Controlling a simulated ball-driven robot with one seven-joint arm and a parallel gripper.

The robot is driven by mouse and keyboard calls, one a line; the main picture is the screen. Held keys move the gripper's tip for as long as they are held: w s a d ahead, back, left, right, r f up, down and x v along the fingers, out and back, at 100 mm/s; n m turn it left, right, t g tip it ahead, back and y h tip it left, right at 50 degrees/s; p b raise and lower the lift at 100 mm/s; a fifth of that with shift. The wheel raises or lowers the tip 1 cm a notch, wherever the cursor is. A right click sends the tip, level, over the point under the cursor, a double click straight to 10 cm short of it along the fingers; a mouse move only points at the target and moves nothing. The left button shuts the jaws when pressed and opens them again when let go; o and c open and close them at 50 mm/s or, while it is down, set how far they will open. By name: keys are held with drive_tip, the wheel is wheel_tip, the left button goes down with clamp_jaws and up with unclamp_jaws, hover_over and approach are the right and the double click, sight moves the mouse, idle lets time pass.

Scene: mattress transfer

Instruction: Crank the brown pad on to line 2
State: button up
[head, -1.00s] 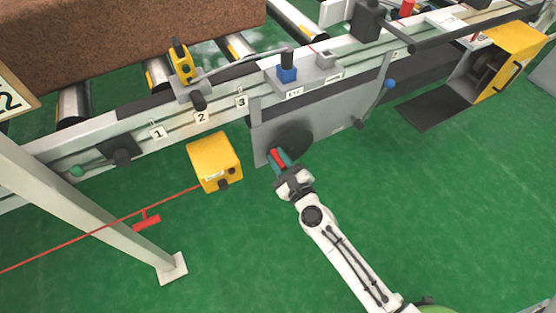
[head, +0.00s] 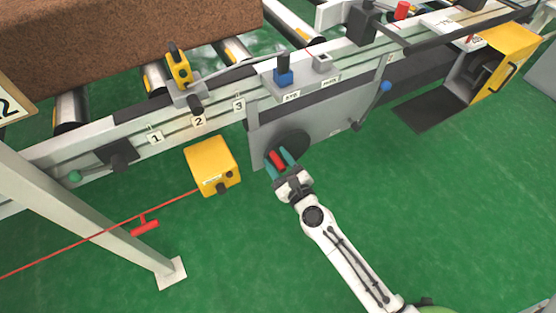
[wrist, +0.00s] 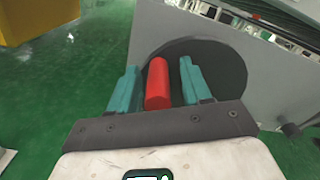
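The brown pad (head: 120,35) lies on the rollers at the top left of the head view. Number plates 1 (head: 155,137), 2 (head: 199,121) and 3 (head: 239,105) sit along the rail front. The crank has a dark round disc (head: 290,143) on the grey side panel and a red handle (head: 277,159). In the wrist view the red handle (wrist: 157,83) lies between the teal fingers of my gripper (wrist: 157,88). A gap shows on each side, so my gripper (head: 280,161) is open around the handle, not clamped on it.
A yellow box (head: 211,164) hangs left of the crank. A red cord (head: 100,235) and a grey post (head: 90,215) stand at lower left. A blue-knobbed lever (head: 386,87) and an open yellow cabinet (head: 508,60) are to the right. The green floor is clear around my arm.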

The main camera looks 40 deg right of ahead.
drive_tip(key=shift+a, duration=0.1)
drive_tip(key=b+v, duration=0.2)
drive_tip(key=v, duration=0.8)
drive_tip(key=shift+s, duration=0.4)
drive_tip(key=shift+w, duration=0.1)
idle(0.8)
